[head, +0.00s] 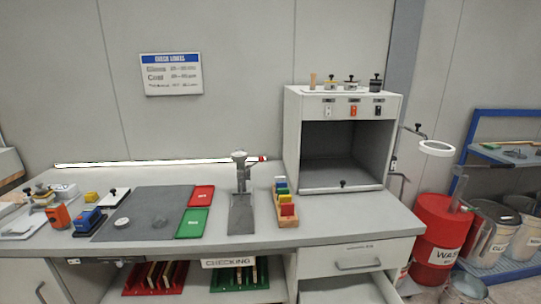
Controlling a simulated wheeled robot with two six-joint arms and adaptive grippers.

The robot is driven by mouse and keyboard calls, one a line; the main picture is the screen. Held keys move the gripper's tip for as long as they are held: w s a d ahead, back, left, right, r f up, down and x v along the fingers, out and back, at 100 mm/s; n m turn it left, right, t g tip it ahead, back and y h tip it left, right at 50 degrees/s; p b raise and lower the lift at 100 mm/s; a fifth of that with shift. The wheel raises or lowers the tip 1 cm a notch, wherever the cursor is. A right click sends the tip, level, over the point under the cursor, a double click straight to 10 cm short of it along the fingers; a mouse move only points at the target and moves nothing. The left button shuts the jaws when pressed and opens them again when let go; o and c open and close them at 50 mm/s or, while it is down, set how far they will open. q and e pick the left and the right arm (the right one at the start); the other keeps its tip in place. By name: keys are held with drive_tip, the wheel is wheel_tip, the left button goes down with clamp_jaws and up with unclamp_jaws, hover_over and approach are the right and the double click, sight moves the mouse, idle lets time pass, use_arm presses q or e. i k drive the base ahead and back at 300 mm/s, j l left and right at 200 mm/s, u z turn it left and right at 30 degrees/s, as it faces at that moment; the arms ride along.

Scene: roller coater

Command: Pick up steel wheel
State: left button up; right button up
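A small round silvery piece (122,222) lies on the dark grey mat (155,228) at the left of the bench. It may be the steel wheel, but it is too small to be sure. Small handled tools (351,83) stand on top of the grey cabinet, and I cannot tell whether one holds a wheel. Neither of my grippers shows in the head view.
A red tray (201,195) and a green tray (193,223) lie beside the mat. A metal stand (240,205) and a wooden rack (286,212) stand to the right. The open cabinet (292,135) stands behind. A drawer (345,290) is open below. A red drum (440,225) stands at right.

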sight(123, 223)
drive_tip(key=z, duration=1.2)
drive_tip(key=u, duration=2.35)
drive_tip(key=z, duration=0.3)
drive_tip(key=i+j+z, duration=0.15)
drive_tip(key=j+z, duration=0.15)
drive_tip(key=i+j+z, duration=0.25)
drive_tip(key=j+z, duration=0.3)
drive_tip(key=j, duration=0.15)
drive_tip(key=j+z, duration=0.25)
drive_tip(key=j, duration=0.15)
drive_tip(key=j+z, duration=0.35)
drive_tip(key=j, duration=3.75)
